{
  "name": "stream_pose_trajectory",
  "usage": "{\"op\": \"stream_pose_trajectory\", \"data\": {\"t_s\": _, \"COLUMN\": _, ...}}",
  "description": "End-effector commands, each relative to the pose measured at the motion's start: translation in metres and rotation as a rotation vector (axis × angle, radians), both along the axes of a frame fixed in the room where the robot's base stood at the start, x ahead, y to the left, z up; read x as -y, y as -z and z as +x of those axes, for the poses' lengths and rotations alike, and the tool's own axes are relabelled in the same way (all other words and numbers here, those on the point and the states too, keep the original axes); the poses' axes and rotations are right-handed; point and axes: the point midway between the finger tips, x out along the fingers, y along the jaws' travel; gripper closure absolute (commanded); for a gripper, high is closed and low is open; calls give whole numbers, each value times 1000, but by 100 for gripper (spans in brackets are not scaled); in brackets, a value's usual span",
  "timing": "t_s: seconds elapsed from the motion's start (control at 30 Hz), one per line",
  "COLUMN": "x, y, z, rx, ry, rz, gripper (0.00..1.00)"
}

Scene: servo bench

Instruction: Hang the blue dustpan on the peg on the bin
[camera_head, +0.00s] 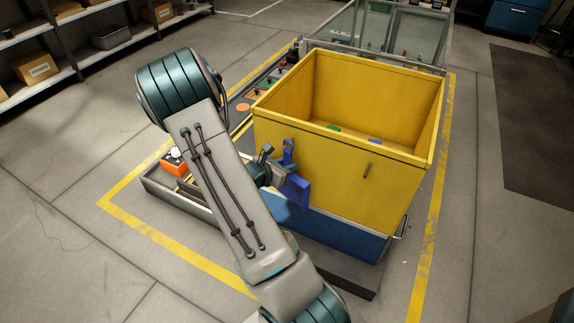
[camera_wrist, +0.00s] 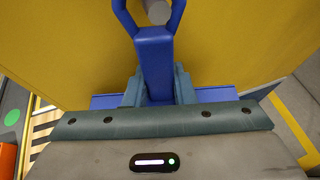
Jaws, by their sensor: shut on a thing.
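The blue dustpan (camera_head: 297,192) is upright against the front wall of the yellow bin (camera_head: 330,170). My gripper (camera_head: 280,172) is shut on its handle, which shows in the wrist view (camera_wrist: 154,60) between my two fingers (camera_wrist: 155,88). The handle's top loop (camera_head: 288,146) is open in the middle. In the wrist view a grey round peg (camera_wrist: 158,11) shows inside the loop's opening, its end facing the camera. I cannot tell whether the loop rests on the peg. The pan's lower part is partly hidden by my gripper.
A small dark fitting (camera_head: 368,169) sits on the bin wall further right. Green and blue items lie inside the bin. The bin stands on a blue base (camera_head: 345,236). An orange box (camera_head: 174,163) is at the left, and shelves (camera_head: 60,60) stand at the back left.

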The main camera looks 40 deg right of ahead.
Motion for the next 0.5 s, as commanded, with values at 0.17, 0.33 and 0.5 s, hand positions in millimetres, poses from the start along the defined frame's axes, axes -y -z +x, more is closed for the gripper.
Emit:
{"op": "stream_pose_trajectory", "data": {"t_s": 0.17, "x": 0, "y": 0, "z": 0, "rx": 0, "ry": 0, "rz": 0, "gripper": 100}}
{"op": "stream_pose_trajectory", "data": {"t_s": 0.33, "x": 0, "y": 0, "z": 1, "rx": 1, "ry": -2, "rz": -1, "gripper": 51}}
{"op": "stream_pose_trajectory", "data": {"t_s": 0.5, "x": -1, "y": 0, "z": 2, "rx": 2, "ry": -5, "rz": -1, "gripper": 51}}
